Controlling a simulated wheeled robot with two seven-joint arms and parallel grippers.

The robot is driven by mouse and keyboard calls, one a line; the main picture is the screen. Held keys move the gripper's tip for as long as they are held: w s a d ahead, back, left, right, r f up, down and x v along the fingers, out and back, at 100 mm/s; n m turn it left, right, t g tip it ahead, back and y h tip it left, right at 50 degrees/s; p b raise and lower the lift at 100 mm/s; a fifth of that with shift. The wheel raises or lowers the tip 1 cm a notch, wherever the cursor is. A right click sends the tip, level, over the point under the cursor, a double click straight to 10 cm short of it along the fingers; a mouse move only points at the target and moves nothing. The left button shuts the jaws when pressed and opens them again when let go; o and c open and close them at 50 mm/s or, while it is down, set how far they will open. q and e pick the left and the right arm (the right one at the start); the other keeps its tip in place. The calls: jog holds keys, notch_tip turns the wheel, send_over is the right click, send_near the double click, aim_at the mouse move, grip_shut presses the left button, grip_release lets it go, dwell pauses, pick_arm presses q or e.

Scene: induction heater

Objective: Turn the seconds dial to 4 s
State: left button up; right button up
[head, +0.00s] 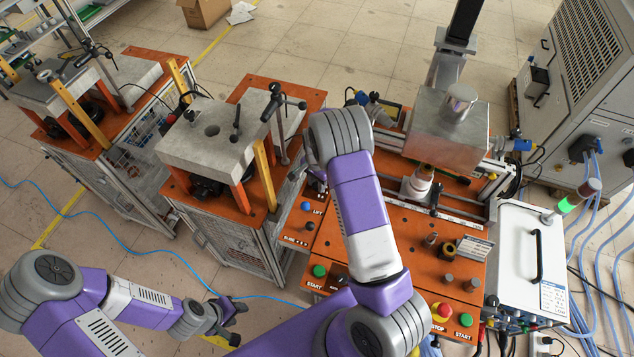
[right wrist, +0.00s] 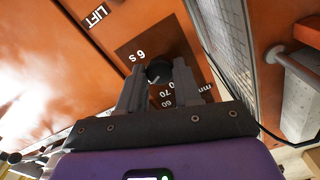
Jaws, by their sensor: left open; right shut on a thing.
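The seconds dial (right wrist: 158,71) is a small black knob on a dark plate in the orange panel, seen in the right wrist view. The marking "6 s" (right wrist: 138,55) stands beside it; a pale mark shows on the knob, but its exact setting is hard to read. My right gripper (right wrist: 157,76) is shut on the dial, one finger on each side. My left gripper (head: 233,323) is open and empty, low over the floor, away from the panel.
The "LIFT" label (right wrist: 99,16) is near the dial. In the head view, the orange console (head: 447,268) carries start and stop buttons and several knobs. A metal block (head: 448,125) stands behind it. Fixture carts (head: 222,247) stand to the left; a white box (head: 530,260) is at right.

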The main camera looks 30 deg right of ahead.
jog(key=m, duration=0.4)
jog(key=shift+m, duration=0.4)
dwell(0.4)
jog(key=o, duration=1)
jog(key=shift+o, duration=0.2)
notch_tip(320, 180, up, 8)
jog(key=shift+f, duration=0.15)
jog(key=shift+s+f, duration=0.1)
